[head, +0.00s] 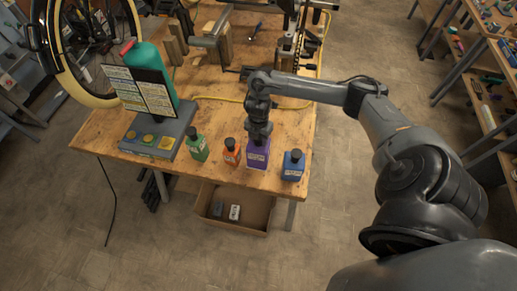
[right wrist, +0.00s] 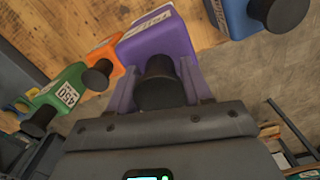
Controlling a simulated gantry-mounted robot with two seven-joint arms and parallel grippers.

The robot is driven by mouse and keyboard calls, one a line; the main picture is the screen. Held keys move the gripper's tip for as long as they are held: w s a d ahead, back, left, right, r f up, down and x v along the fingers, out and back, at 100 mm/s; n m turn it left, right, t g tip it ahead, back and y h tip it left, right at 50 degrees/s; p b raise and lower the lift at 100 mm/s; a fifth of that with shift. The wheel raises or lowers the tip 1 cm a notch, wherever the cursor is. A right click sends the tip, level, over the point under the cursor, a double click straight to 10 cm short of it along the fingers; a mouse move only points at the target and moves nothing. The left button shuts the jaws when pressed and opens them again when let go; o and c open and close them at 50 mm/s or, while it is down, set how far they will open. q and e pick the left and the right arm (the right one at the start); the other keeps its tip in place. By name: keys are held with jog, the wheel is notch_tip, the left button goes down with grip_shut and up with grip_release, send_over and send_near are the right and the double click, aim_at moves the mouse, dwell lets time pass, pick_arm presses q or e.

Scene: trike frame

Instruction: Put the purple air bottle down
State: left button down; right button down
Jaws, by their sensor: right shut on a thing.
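The purple bottle (head: 257,155) is at the front part of the wooden table, between the orange bottle (head: 231,153) and the blue bottle (head: 293,165). My right gripper (head: 258,138) is above it and shut on its upper part. In the right wrist view the two fingers lie on both sides of the purple bottle (right wrist: 158,42), with its black cap between them. The bottle looks upright; I cannot tell whether its base touches the table. My left gripper is not in view.
A green bottle (head: 197,147) stands left of the orange one. A grey station (head: 158,138) with a teal cylinder (head: 152,65) and a label board is further left. A yellow cable (head: 215,98) crosses the table behind.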

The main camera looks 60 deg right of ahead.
jog(key=shift+f, duration=2.55)
jog(key=shift+c, duration=2.4)
grip_release()
